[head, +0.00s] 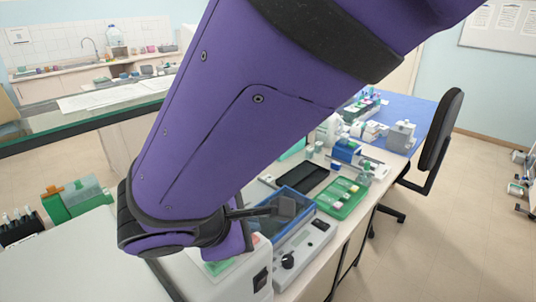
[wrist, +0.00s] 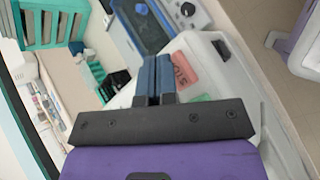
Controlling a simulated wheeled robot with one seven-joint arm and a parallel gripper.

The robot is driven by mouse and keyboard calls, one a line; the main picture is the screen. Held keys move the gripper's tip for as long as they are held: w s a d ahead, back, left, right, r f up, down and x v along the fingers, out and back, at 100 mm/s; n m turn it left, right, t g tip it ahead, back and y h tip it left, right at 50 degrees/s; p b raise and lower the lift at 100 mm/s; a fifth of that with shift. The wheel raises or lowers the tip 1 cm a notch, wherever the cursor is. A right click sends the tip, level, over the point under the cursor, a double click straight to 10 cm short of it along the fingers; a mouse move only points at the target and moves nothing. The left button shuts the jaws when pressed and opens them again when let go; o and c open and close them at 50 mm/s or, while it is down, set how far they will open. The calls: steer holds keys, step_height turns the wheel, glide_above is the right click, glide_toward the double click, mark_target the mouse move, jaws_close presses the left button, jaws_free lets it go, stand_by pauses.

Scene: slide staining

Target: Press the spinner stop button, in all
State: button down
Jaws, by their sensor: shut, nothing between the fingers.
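The spinner is a white, rounded casing (wrist: 228,62) at the centre right of the wrist view. On it is a red button (wrist: 184,72) with rotated lettering that looks like STOP, and a green button (wrist: 201,98) partly hidden by my gripper. My gripper (wrist: 154,60) is shut and empty, its two blue fingers side by side just left of the red button in the picture. I cannot tell whether the tips touch anything. In the head view the spinner (head: 233,284) is at the bottom centre, partly covered by my purple arm, which also hides the red button and the fingertips.
A blue-rimmed bath (head: 296,200) and a white device with a black knob (head: 306,254) stand beyond the spinner. A green slide tray (head: 342,197) lies to their right. A teal rack (wrist: 48,26) is at the wrist view's upper left. A black chair (head: 440,130) is right of the bench.

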steer(key=shift+f, duration=0.15)
steer(key=shift+f, duration=0.3)
steer(key=shift+f, duration=0.3)
stand_by(0.8)
steer(key=shift+r, duration=0.75)
steer(key=shift+r, duration=2.5)
